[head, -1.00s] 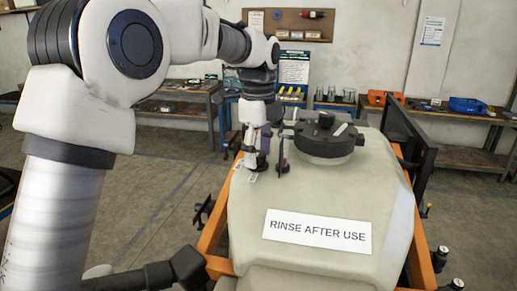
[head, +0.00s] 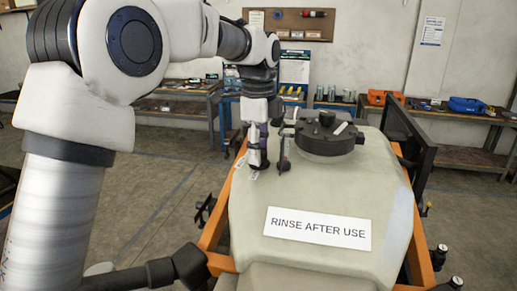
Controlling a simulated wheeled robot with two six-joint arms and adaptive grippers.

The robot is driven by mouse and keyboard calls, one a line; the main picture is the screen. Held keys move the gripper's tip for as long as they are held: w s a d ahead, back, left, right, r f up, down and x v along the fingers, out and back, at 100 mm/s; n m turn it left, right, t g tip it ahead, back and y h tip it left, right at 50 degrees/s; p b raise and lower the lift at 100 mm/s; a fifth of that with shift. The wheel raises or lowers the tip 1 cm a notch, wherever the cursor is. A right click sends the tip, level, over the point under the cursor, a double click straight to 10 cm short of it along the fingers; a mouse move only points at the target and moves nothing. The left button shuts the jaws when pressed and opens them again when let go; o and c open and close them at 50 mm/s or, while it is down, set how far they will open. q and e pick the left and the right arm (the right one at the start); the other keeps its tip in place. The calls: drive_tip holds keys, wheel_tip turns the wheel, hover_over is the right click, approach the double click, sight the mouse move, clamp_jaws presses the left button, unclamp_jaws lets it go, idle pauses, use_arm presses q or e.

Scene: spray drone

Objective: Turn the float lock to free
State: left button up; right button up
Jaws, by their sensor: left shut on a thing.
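The pale tank (head: 340,200) of the spray drone fills the middle of the head view. My left gripper (head: 257,163) points down at the tank's far left shoulder. Its fingers are shut on a small part there, at the place of the float lock. The fingers hide most of that part, so its setting cannot be read. Small white labels (head: 241,161) lie on the tank beside the fingers. A dark upright post (head: 283,160) stands just right of the gripper. My right gripper is out of view.
A round black lid (head: 325,135) sits on the tank right of the gripper. An orange frame (head: 215,240) surrounds the tank, with a dark upright panel (head: 412,135) on the right. Workbenches with tools stand along the back wall.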

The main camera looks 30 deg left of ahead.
use_arm(q)
drive_tip(key=n, duration=0.4)
drive_tip(key=shift+s+f, duration=0.1)
drive_tip(key=shift+f, duration=0.1)
drive_tip(key=n, duration=0.9)
drive_tip(key=shift+d, duration=0.1)
drive_tip(key=n, duration=0.8)
drive_tip(key=shift+n, duration=0.3)
drive_tip(key=n, duration=0.3)
drive_tip(key=shift+n, duration=0.3)
drive_tip(key=n, duration=0.4)
drive_tip(key=shift+d+n, duration=0.1)
drive_tip(key=shift+n, duration=2)
